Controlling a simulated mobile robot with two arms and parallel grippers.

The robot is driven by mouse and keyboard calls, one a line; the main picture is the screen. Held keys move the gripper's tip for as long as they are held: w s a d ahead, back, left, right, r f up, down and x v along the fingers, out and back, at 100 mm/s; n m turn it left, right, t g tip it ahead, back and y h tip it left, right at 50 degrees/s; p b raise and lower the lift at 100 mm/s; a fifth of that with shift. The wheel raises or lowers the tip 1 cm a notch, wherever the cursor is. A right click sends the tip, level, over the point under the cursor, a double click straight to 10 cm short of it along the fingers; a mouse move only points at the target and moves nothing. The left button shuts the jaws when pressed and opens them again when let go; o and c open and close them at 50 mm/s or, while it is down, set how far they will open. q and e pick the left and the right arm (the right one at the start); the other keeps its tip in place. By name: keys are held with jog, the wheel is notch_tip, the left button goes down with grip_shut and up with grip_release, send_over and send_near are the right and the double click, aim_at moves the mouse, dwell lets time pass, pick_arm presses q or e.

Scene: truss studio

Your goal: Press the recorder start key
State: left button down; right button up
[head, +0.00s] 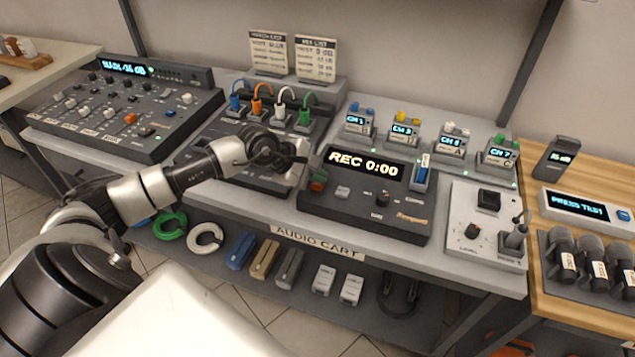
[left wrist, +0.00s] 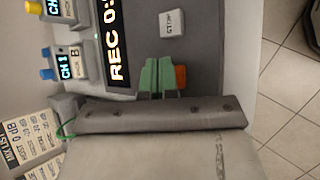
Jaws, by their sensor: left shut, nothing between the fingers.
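The recorder (head: 365,205) is a dark grey box on the audio cart, its display (head: 366,165) reading "REC 0:00". A small orange-red key (head: 317,187) sits at its left end; it also shows in the left wrist view (left wrist: 181,76). My left gripper (head: 319,175) is shut and empty, its greenish fingertips close beside this key. In the left wrist view the fingertips (left wrist: 160,76) partly cover the area by the key, and I cannot tell whether they touch it. A pale key (head: 343,192) lies to the right of it. My right gripper is not in view.
Cable plugs (head: 281,104) stand behind my left gripper. A mixer (head: 125,105) is at the left. Channel receivers (head: 403,135) stand behind the recorder, and a light level box (head: 486,222) is at its right. The cart's front edge is clear.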

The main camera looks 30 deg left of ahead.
aim_at(317, 186)
pick_arm(q)
jog(key=shift+r, duration=0.45)
jog(key=shift+r+p, duration=1.25)
jog(key=shift+r, duration=1.25)
